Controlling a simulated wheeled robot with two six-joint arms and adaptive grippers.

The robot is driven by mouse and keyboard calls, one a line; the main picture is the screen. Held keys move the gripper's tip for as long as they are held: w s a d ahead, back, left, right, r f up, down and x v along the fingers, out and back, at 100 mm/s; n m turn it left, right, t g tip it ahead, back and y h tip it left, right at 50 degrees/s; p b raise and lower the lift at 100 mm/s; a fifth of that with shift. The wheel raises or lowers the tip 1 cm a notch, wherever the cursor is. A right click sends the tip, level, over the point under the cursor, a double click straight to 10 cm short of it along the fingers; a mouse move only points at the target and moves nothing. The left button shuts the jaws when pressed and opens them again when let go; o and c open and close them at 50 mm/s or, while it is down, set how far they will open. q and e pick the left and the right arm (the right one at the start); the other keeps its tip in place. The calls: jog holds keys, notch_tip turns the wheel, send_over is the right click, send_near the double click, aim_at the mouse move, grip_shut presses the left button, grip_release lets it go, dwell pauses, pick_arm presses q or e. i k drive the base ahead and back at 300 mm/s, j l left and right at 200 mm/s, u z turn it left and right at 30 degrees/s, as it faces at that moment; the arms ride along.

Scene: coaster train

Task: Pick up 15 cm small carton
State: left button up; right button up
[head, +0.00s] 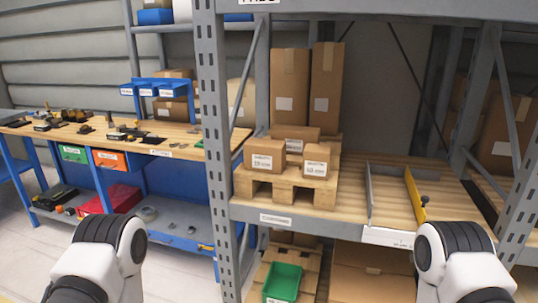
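Two small brown cartons with white labels stand at the front of a wooden pallet (262,189) on the rack shelf. The left carton (262,148) looks slightly bigger. The right carton (317,154) looks smaller and sits at the pallet's front right. Their label print is too small to read surely, so I cannot tell which is marked 15 cm. A wider carton (297,134) stands behind them. Parts of both my arms show at the bottom left and bottom right. Neither gripper is in view.
A grey rack upright (213,130) stands left of the pallet. Two tall cartons (290,85) stand behind. A workbench (165,138) with tools is at left. A green bin (283,281) sits below.

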aim_at(261, 155)
jog(key=i+l+z, duration=0.15)
jog(key=i+l, duration=0.15)
jog(key=l, duration=0.2)
jog(key=i+l+z, duration=0.15)
jog(key=i+l, duration=0.15)
jog(key=l, duration=0.2)
